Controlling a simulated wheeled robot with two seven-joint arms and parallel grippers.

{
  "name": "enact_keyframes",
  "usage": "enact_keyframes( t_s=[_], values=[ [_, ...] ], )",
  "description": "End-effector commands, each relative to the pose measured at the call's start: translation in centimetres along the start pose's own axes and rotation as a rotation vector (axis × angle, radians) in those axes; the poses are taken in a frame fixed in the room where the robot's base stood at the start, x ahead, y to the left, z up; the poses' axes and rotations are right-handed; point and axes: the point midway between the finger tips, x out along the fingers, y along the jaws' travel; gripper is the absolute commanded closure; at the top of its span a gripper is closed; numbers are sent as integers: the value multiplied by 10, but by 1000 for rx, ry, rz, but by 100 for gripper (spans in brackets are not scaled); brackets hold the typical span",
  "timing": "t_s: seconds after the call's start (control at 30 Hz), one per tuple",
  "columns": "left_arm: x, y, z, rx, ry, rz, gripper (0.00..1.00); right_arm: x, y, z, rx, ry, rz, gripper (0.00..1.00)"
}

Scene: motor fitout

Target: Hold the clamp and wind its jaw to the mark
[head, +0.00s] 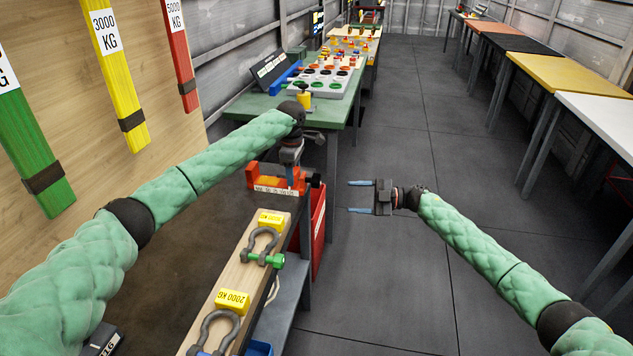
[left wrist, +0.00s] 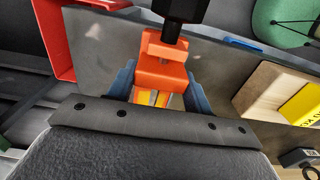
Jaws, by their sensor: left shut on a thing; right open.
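The orange-red clamp (head: 262,183) sits at the far end of the low bench, with a lettered pale strip along its front. My left gripper (head: 291,185) comes down on it from above. In the left wrist view the blue fingers (left wrist: 158,90) are shut on either side of the clamp's orange body (left wrist: 164,73). A yellow and pale strip shows between them, but I cannot make out a mark. A black handle (head: 315,181) stands at the clamp's right end. My right gripper (head: 360,197) is open and empty, right of the clamp and apart from it, fingers pointing left.
A wooden board (head: 236,274) nearer me carries shackles (head: 263,245) and yellow weight labels (head: 233,301). A red bin (head: 319,232) hangs below the bench's right side. A green table (head: 338,108) with trays stands beyond. The floor aisle (head: 400,270) around my right gripper is clear.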

Motion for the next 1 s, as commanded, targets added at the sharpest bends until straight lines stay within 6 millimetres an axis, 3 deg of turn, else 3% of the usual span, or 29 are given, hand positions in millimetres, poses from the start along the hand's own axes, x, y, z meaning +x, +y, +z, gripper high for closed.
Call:
enact_keyframes(
  t_s=[1.0],
  values=[
    [-1, 0, 0, 0, 0, 1, 77, 10, 28, -11, -1494, -94, 35, 36]
  ],
)
